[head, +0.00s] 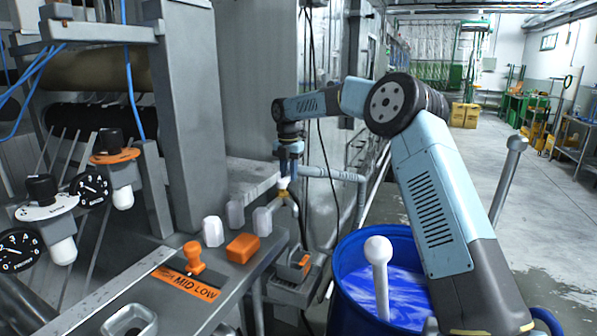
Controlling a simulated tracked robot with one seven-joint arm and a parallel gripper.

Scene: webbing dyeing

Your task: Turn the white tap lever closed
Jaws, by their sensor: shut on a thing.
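My gripper (287,190) points down at the middle of the head view, beside the grey machine's side. It is shut on a small white piece, which I take to be the white tap lever (283,183). Only a little of the lever shows, so its exact angle cannot be told. A grey pipe (335,174) runs to the right from just behind my gripper and bends down.
A control panel with white knobs (213,231), an orange block (243,247) and an orange switch (194,258) stands left of and below my gripper. A blue barrel (350,312) with blue-white liquid and a white-knobbed rod (379,270) stands at right. The floor (548,225) beyond is open.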

